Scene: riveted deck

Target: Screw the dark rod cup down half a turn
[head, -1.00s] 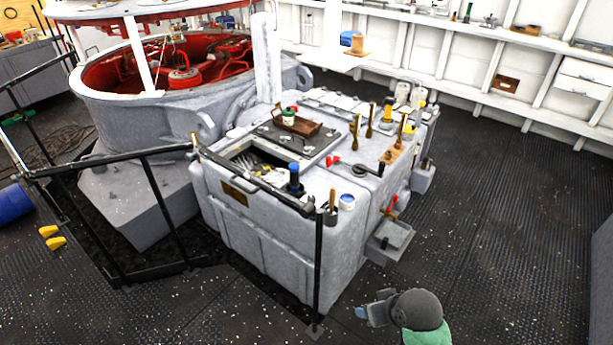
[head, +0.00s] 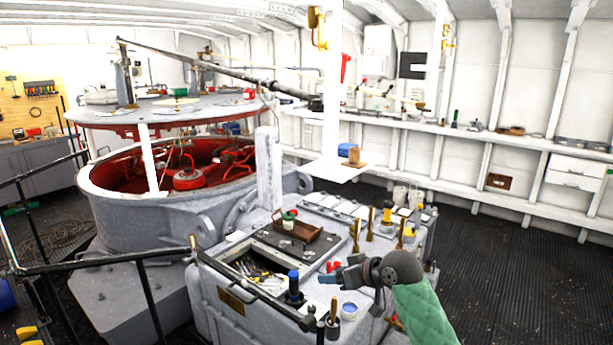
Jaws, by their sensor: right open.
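A dark upright cylinder with a blue top (head: 294,283) stands on the front of the grey housing (head: 245,310). A small dark cup with a wooden handle standing in it (head: 332,326) is at the housing's front corner. I cannot tell for sure which of these is the rod cup. My right gripper (head: 331,278) comes in from the lower right, open and empty. In the picture its fingers point left, a little right of the blue-topped cylinder, with no visible contact. Its wrist hides part of the housing top. My left gripper is not in view.
A blue-and-white tin (head: 349,311) is just below the right gripper in the picture. Behind are an open compartment of tools (head: 258,276), a wooden tray (head: 297,230) and brass handles (head: 371,221). A black railing (head: 150,300) runs along the left front.

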